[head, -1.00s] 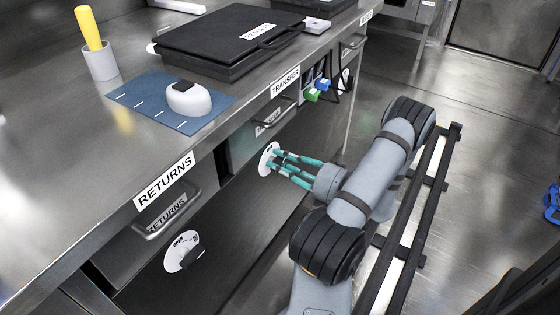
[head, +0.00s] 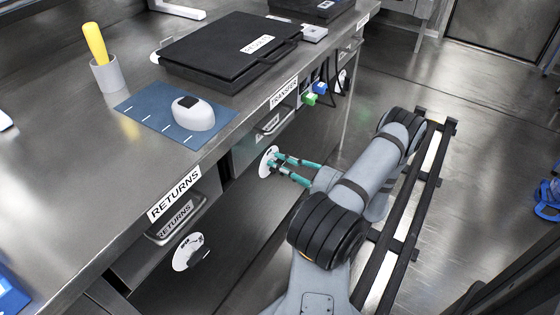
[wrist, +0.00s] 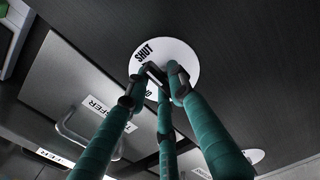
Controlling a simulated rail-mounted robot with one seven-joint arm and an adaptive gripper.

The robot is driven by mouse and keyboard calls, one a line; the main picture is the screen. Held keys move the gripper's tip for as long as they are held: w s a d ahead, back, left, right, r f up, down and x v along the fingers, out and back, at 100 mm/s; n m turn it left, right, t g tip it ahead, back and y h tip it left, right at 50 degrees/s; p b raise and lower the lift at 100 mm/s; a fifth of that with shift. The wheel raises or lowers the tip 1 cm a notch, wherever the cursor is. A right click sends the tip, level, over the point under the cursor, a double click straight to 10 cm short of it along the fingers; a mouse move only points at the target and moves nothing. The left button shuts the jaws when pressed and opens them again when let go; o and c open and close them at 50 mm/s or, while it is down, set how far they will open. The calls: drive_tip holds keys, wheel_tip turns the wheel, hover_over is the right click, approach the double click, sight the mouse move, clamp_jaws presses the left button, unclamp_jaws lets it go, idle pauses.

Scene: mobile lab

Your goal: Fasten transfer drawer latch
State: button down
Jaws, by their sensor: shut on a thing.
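The transfer drawer (head: 262,132) is under the bench edge, below the TRANSFER label (head: 284,93). Its front and handle also show in the wrist view (wrist: 80,80). Below it, the white latch disc (head: 265,162) is fixed to the dark panel. In the wrist view the disc (wrist: 184,54) reads SHUT at its upper left; other lettering is partly hidden by the fingers. My gripper (head: 277,163) has its teal fingers at the disc, shut on the dark latch knob (wrist: 155,72). The knob's exact angle is partly hidden.
The returns drawer (head: 177,218) and its own white latch disc (head: 187,251) are nearer on the left. Blue and green connectors (head: 315,92) hang to the right of the transfer drawer. A black case (head: 225,45) and a blue mat (head: 150,108) lie on the bench.

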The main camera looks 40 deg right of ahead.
drive_tip(key=shift+r, duration=0.1)
idle(0.4)
drive_tip(key=c, duration=1.6)
unclamp_jaws()
drive_tip(key=v, duration=1.2)
